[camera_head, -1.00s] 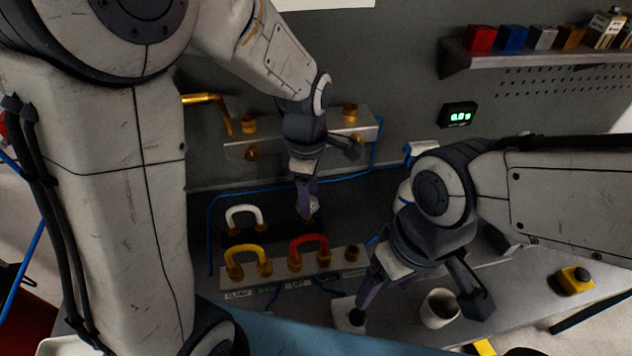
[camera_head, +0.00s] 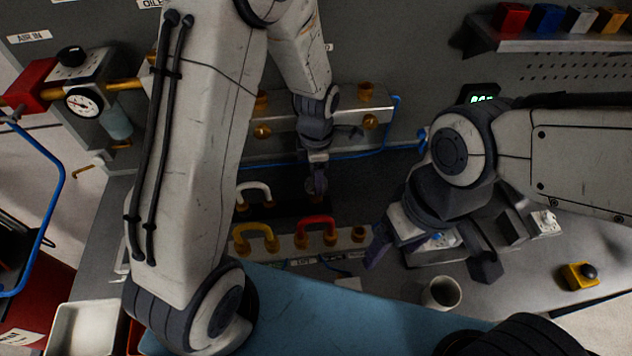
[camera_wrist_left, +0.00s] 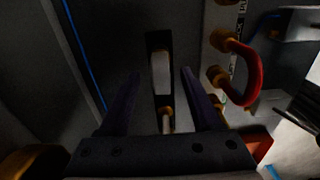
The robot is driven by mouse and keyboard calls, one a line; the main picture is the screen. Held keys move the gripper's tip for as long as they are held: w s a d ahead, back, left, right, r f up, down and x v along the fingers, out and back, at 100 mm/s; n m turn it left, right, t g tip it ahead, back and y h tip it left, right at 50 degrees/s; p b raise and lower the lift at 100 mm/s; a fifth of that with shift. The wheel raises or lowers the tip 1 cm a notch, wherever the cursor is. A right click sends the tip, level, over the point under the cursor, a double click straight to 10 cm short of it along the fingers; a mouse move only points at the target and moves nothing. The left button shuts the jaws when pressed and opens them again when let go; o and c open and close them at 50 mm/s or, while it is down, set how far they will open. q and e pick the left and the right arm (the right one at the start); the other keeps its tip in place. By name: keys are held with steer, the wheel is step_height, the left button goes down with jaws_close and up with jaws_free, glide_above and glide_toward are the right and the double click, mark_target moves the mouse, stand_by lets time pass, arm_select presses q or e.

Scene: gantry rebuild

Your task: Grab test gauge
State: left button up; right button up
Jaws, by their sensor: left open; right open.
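I cannot identify the test gauge for certain. A round white dial gauge (camera_head: 82,102) sits on the regulator at the left of the head view. My left gripper (camera_head: 317,186) is far to the right of it, low over the right end of a black bar (camera_head: 284,208). In the left wrist view its fingers (camera_wrist_left: 158,98) are open on either side of the bar, where a pale piece (camera_wrist_left: 161,72) and a brass stub (camera_wrist_left: 166,120) show between them. Contact cannot be told. My right gripper (camera_head: 430,255) is open over the bench at the right, apparently empty.
White (camera_head: 253,190), yellow (camera_head: 255,235) and red loops (camera_head: 315,225) stand close by on brass fittings. A brass-fitted manifold (camera_head: 345,125) is behind. A cup (camera_head: 441,293) and a yellow button box (camera_head: 580,275) are on the bench at the right.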

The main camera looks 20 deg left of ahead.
arm_select(q)
steer(key=shift+f, duration=1.2)
jaws_close()
steer(key=shift+r, duration=0.15)
